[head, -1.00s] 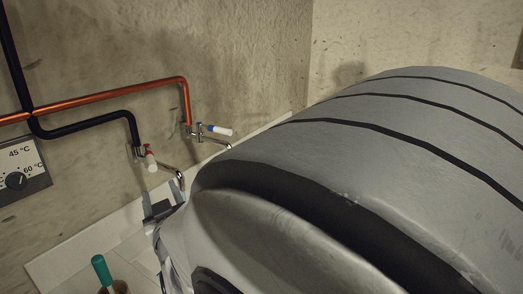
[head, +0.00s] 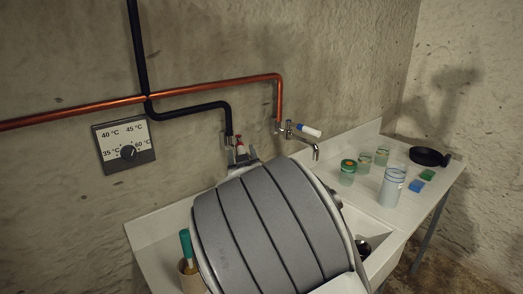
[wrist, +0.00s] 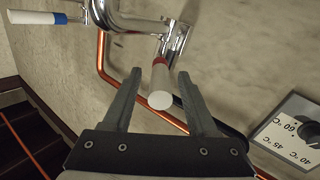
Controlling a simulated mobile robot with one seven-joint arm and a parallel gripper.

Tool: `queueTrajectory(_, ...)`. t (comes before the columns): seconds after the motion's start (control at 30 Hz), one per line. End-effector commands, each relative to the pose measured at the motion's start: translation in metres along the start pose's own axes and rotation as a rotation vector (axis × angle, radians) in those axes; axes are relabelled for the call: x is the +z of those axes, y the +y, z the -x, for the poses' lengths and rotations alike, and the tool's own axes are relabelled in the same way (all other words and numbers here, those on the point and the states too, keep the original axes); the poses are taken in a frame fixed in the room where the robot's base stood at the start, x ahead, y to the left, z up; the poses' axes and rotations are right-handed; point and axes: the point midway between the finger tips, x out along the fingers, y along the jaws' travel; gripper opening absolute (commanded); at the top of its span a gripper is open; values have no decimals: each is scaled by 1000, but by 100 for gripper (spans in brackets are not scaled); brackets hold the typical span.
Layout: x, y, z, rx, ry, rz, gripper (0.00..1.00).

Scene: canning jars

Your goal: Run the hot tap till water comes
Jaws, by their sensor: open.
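The red-banded tap (head: 240,146) with a white handle end is on the wall at the end of the black pipe, partly hidden by my gripper (head: 240,157). In the wrist view its handle (wrist: 160,92) points towards me, between the two fingers of my gripper (wrist: 160,74). The fingers are open, with gaps on both sides of the handle. The blue-banded tap (head: 308,130) is to the right, at the end of the copper pipe; it also shows at upper left in the wrist view (wrist: 40,17). No water stream is visible; the red-banded tap's outlet is hidden in the head view.
A temperature dial (head: 128,153) is on the wall at left. A teal-handled brush (head: 186,245) stands in a holder at the counter's left. Jars (head: 347,172), a blue-white canister (head: 392,187), sponges (head: 417,186) and a black pan (head: 428,156) occupy the right counter. My arm covers the middle.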

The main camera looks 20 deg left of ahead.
Motion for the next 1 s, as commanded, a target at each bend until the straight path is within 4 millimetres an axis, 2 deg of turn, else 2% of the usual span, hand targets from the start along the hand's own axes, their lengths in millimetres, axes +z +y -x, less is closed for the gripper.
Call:
queueTrajectory(0.2,0,0,-12,0,0,1,58)
queueTrajectory(0.5,0,0,-13,0,0,0,56)
queueTrajectory(0.8,0,0,-13,0,0,0,2)
queueTrajectory(0.83,0,0,-13,0,0,0,0)
queueTrajectory(1.0,0,0,-13,0,0,0,0)
